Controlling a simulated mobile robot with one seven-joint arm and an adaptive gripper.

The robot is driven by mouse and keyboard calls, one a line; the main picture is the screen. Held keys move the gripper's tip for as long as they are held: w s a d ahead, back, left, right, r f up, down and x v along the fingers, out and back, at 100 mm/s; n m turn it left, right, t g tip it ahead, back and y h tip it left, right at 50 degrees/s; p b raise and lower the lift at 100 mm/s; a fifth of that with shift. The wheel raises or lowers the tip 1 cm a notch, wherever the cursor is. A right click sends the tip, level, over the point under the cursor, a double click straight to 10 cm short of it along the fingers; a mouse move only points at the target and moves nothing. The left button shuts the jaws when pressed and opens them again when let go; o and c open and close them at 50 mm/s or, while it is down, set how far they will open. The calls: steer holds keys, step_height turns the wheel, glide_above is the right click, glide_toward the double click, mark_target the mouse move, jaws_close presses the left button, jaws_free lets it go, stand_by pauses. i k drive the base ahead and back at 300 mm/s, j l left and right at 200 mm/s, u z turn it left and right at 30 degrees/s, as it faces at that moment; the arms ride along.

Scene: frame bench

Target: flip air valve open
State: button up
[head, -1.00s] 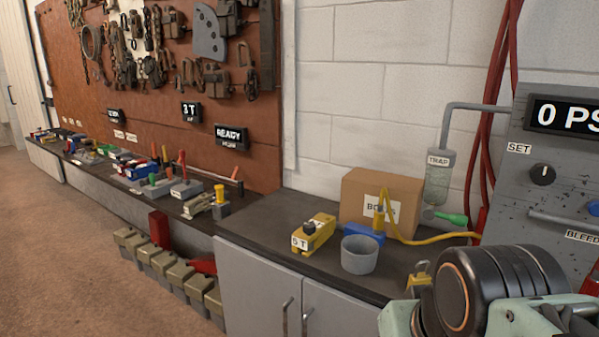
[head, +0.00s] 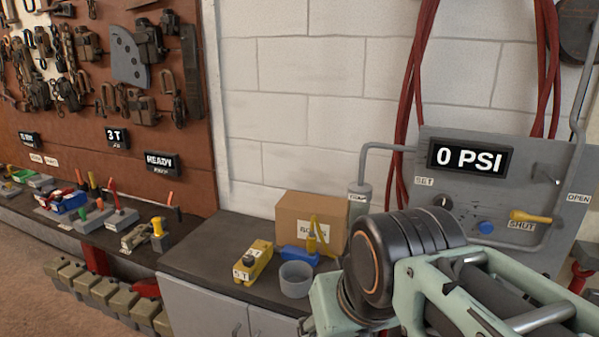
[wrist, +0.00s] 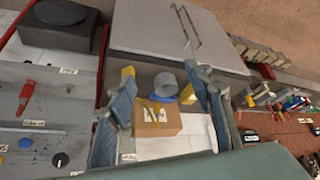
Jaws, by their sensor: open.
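A grey air panel (head: 445,218) stands at the right in the head view, with a display (head: 470,158) reading 0 PSI. A yellow valve lever (head: 530,217) lies nearly level on it, beside the SHUT label (head: 521,226). The OPEN label (head: 578,198) is to its upper right. In the wrist view, a panel (wrist: 50,80) with a red lever (wrist: 26,96) and a blue knob (wrist: 25,142) is at the left. My gripper (wrist: 162,82) is open and empty, pointing over the bench, apart from the panel. Its fingers are hidden in the head view.
A cardboard box (head: 305,222), a grey cup (head: 296,279), a yellow 5 T block (head: 253,262) and a blue-and-yellow part (head: 300,254) stand on the bench (head: 205,255). Red hoses (head: 408,100) hang behind the panel. A tool board (head: 95,60) is at the left.

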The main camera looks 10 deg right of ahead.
mark_target(533, 218)
steer(key=z, duration=0.4)
steer(key=k+z, duration=0.1)
steer(key=z, duration=0.3)
steer(key=l+z, duration=0.1)
steer(key=z, duration=0.35)
steer(key=k+z, duration=0.1)
steer(key=z, duration=0.3)
steer(key=i+j+z, duration=0.1)
steer(key=z, duration=0.2)
steer(key=j, duration=0.1)
